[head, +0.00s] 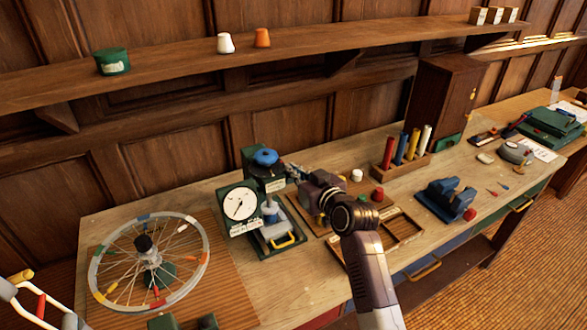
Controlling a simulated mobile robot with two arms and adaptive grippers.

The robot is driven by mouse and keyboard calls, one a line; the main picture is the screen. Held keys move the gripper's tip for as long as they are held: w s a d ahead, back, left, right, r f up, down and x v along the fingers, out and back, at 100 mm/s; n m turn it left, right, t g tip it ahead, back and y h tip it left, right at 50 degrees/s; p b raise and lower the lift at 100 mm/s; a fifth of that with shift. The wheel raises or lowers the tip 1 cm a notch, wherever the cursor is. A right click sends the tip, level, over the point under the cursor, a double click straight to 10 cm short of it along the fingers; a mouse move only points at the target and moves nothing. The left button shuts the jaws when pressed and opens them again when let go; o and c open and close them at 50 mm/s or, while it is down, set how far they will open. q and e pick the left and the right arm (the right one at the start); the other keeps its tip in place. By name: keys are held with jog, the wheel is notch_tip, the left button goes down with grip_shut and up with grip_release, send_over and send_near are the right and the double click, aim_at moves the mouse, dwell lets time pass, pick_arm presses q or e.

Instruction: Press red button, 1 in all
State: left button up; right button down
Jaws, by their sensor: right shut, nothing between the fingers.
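A small red button-like cap (377,194) stands on a brown board on the bench, just right of my right wrist. A white cap (357,175) stands behind it. My right gripper (287,169) is shut and empty. It points left, with its fingertips close to the blue knob (265,157) on top of a green press with a round white dial (239,204). I cannot tell whether they touch the knob. My right arm hides part of the board. My left gripper is not in view.
A spoked wheel (200,262) lies at the left. A rack of coloured tubes (400,167) stands behind the caps. A blue vise-like block (447,195) with a red end knob (469,214) sits right, beyond an open wooden frame (405,237). A shelf (165,66) runs above.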

jog(key=shift+s+f, duration=0.15)
jog(key=shift+f, duration=0.65)
notch_tip(320, 180, up, 6)
jog(key=r+b, duration=0.1)
jog(key=b+v, duration=0.3)
jog(key=v, duration=0.7)
jog(key=s+d+f+g+h, duration=0.1)
jog(key=s+d+f+g, duration=0.1)
jog(key=s+f, duration=0.3)
jog(key=s+d+f+m+g+h, duration=0.1)
jog(key=s+f, duration=0.4)
jog(key=f, duration=0.9)
jog(key=s+d+f+g+h, duration=0.1)
jog(key=s+d+f+g, duration=0.1)
jog(key=s+f, duration=0.3)
jog(key=shift+s+d+f+m+g+h, duration=0.15)
jog(key=shift+f+g, duration=0.1)
jog(key=shift+f, duration=0.5)
jog(key=shift+s+d+f+m+g+h, duration=0.1)
jog(key=shift+f+g, duration=0.2)
jog(key=shift+f, duration=0.4)
jog(key=shift+s+d+f+m+g+h, duration=0.15)
jog(key=shift+f+g, duration=0.1)
jog(key=shift+f, duration=0.5)
jog(key=shift+s+f, duration=0.2)
jog(key=shift+f, duration=0.05)
